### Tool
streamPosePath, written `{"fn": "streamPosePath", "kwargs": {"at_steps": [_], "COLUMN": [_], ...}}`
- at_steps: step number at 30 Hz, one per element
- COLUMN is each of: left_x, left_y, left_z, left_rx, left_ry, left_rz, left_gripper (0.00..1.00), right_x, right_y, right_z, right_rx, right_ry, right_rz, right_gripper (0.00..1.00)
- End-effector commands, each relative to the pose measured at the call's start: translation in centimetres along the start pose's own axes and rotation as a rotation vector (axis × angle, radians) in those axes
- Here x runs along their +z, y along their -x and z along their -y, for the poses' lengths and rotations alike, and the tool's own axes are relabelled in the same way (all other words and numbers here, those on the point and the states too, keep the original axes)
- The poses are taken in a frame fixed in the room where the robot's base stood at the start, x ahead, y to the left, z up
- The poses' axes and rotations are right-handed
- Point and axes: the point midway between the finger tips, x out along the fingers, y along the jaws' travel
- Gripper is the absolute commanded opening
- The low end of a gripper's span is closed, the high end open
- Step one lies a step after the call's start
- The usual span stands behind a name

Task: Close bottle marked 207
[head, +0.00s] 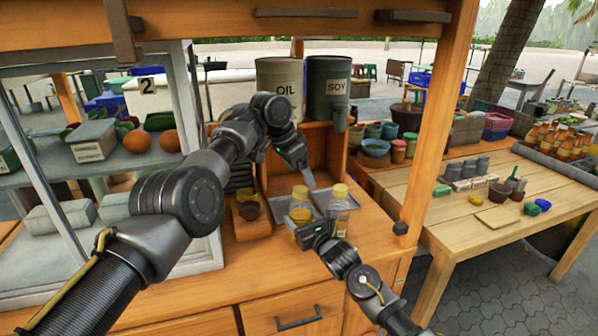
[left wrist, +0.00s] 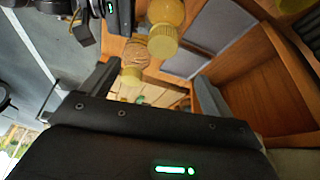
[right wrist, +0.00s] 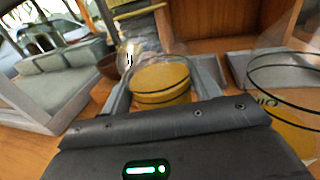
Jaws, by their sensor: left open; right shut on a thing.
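Two clear bottles with yellow tops stand on the counter: a left bottle (head: 300,215) with yellow contents and a right bottle (head: 339,212). No number is readable on either. My right gripper (head: 316,232) is shut on the left bottle from the front; in the right wrist view its fingers flank that bottle's yellow-filled body (right wrist: 160,85). The right bottle (right wrist: 290,95) stands beside it there. My left gripper (head: 303,172) is open and empty, above and behind the left bottle. In the left wrist view yellow tops (left wrist: 163,42) show beyond its fingers.
A wooden box (head: 325,150) with the oil canister (head: 279,80) and soy canister (head: 328,85) stands behind. A glass case is left; a wooden post is right.

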Motion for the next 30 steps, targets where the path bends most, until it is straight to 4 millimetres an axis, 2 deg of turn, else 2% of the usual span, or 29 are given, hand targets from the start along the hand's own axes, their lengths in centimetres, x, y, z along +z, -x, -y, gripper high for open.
{"fn": "streamPosePath", "kwargs": {"at_steps": [12, 18, 25, 26, 30], "left_x": [-0.1, 0.0, 0.0, 0.0, 0.0], "left_y": [6.0, 7.2, 7.2, 7.2, 7.2], "left_z": [0.1, 0.1, 0.1, 0.1, 0.1], "left_rx": [-0.001, -0.001, -0.001, -0.001, -0.001], "left_ry": [0.000, 0.000, 0.001, 0.001, 0.001], "left_rz": [-0.002, 0.000, 0.000, 0.000, 0.000], "left_gripper": [0.87, 0.87, 0.87, 0.87, 0.87], "right_x": [0.1, 0.1, 0.1, 0.1, 0.1], "right_y": [0.0, 0.0, 0.0, 0.0, 0.0], "right_z": [0.0, 0.0, 0.0, 0.0, 0.0], "right_rx": [0.000, 0.000, 0.000, 0.000, 0.000], "right_ry": [0.000, 0.000, 0.000, 0.000, 0.000], "right_rz": [0.002, 0.003, 0.003, 0.003, 0.002], "right_gripper": [0.00, 0.00, 0.00, 0.63, 0.81]}}
